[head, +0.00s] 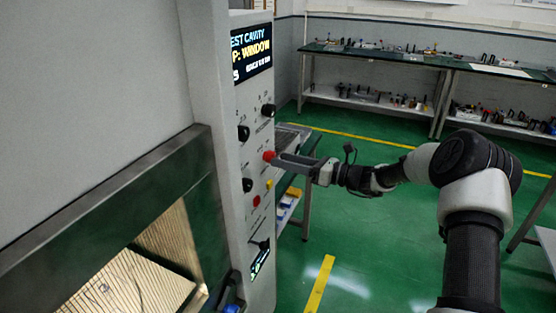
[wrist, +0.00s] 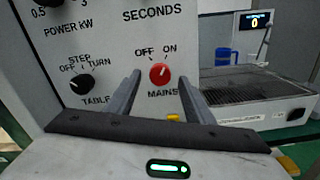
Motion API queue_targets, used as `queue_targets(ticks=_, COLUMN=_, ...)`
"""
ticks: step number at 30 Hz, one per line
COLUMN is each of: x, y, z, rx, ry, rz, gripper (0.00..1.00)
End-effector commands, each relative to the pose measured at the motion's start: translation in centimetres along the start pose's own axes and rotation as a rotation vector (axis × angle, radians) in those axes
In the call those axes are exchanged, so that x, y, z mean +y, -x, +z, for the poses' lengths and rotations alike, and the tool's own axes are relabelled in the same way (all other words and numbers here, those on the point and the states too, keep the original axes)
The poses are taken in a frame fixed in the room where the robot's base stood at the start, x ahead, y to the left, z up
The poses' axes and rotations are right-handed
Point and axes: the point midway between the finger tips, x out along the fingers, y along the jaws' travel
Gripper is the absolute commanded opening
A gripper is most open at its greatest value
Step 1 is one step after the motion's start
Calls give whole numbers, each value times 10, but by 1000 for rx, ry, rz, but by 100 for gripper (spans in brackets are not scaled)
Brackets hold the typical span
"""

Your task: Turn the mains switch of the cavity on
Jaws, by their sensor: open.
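The mains switch is a red round knob (wrist: 159,74) on the white front panel of the cavity (wrist: 105,70), labelled MAINS with OFF and ON above it. Its pale pointer line looks about upright, leaning slightly right; I cannot tell which mark it points to. In the head view the red knob (head: 268,156) sits at mid panel. My gripper (head: 276,159) reaches the panel from the right. In the wrist view my gripper (wrist: 158,88) is open, with one finger on each side of the knob. I cannot tell whether either finger touches it.
A black TABLE knob (wrist: 82,85) sits left of the red one. A yellow button (wrist: 173,117) is just below it. A grated bench unit (wrist: 250,88) with a blue mug (wrist: 223,58) stands at right. Workbenches (head: 430,62) line the back wall; green floor lies between.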

Motion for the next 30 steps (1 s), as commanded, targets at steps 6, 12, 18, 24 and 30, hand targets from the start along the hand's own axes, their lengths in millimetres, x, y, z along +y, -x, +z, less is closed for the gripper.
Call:
queue_targets(ticks=6, x=-2, y=56, z=0, rx=-1, ry=-1, rz=-6, gripper=48)
queue_targets(ticks=12, x=-1, y=103, z=0, rx=-1, ry=0, rz=-4, gripper=48)
queue_targets(ticks=18, x=-1, y=133, z=0, rx=0, ry=0, rz=-2, gripper=48)
queue_targets(ticks=24, x=0, y=143, z=0, rx=0, ry=0, rz=-1, gripper=48)
queue_targets(ticks=30, x=0, y=144, z=0, rx=0, ry=0, rz=-1, gripper=48)
